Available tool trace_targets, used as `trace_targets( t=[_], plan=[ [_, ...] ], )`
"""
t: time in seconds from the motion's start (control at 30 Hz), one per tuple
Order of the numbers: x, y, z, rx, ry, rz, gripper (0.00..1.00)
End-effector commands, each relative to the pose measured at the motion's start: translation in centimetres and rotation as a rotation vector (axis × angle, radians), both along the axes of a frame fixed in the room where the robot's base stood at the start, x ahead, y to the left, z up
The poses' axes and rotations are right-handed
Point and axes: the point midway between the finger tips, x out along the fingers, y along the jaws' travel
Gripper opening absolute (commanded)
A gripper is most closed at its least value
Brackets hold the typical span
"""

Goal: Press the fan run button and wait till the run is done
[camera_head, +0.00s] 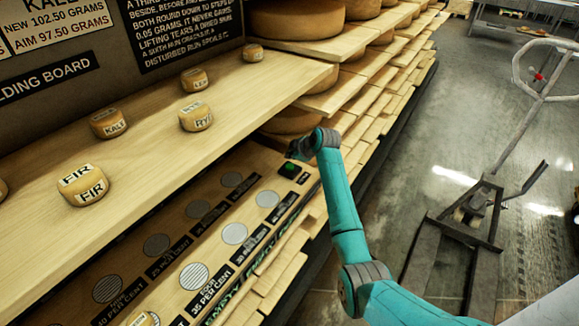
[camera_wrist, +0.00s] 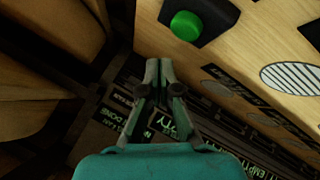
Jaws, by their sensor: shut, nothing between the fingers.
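The green run button (camera_wrist: 186,25) sits on a dark base on the light wooden board, in the upper middle of the wrist view. In the head view the green button (camera_head: 289,169) shows at the far end of the lower board, just left of my gripper (camera_head: 298,158). In the wrist view my gripper (camera_wrist: 158,64) is shut and empty, its fingertips pointing towards the button from just below it in the picture. A gap in the picture separates the tips from the button. I cannot tell the exact depth between them.
The lower board (camera_head: 215,240) carries hatched round marks and black labels. On the upper shelf (camera_head: 140,150) sit several small labelled cheeses, one marked FIR (camera_head: 82,186). Big cheese wheels (camera_head: 298,18) fill the racks behind. A dark metal frame (camera_head: 455,235) stands on the floor at right.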

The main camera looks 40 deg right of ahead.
Motion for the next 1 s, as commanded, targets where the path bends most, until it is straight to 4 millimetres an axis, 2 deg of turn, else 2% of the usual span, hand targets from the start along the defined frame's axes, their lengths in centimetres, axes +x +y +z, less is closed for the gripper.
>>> trace_targets(
  t=[0.1, 0.3, 1.0],
  plan=[
    [0.0, 0.0, -1.0, 0.000, 0.000, 0.000, 0.00],
    [0.0, 0.0, -1.9, 0.000, -0.001, 0.000, 0.00],
    [0.0, 0.0, -2.0, 0.000, -0.001, -0.001, 0.00]
  ],
)
